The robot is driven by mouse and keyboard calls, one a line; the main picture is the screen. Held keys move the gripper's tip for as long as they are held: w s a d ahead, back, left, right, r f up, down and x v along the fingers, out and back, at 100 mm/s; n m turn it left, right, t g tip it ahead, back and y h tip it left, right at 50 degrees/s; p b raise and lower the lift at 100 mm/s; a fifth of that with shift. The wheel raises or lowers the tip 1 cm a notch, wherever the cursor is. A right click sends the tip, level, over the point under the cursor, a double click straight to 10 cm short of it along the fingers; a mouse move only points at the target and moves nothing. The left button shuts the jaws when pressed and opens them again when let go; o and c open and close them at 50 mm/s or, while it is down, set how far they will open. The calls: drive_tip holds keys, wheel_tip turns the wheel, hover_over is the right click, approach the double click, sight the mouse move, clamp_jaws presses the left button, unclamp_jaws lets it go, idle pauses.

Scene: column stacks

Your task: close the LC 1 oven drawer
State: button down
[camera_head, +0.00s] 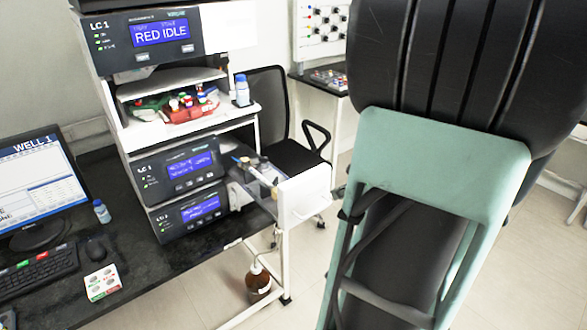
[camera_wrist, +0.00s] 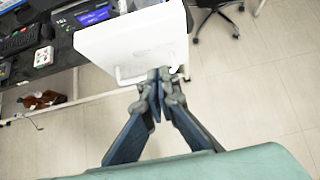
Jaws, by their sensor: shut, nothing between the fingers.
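The LC 1 oven drawer stands out to the right of the LC stack in the head view, with its white front panel (camera_head: 304,198) facing away from the stack. Small fittings lie in the open drawer behind the panel. The same white front (camera_wrist: 130,42) fills the upper middle of the wrist view, with a thin handle bar (camera_wrist: 130,79) along its lower edge. My gripper (camera_wrist: 163,76) is shut and empty, its fingertips at the handle's right end. I cannot tell whether they touch it. The head view shows my arm, not the fingertips.
The LC 1 modules (camera_head: 180,168) stand on a dark bench with a monitor (camera_head: 38,185), keyboard and mouse. A black chair (camera_head: 268,110) stands behind the drawer. A brown bottle (camera_head: 258,284) is below it. Tiled floor is open to the right in the wrist view.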

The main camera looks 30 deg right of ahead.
drive_tip(key=x, duration=0.7)
drive_tip(key=shift+f, duration=0.1)
drive_tip(key=shift+w, duration=0.1)
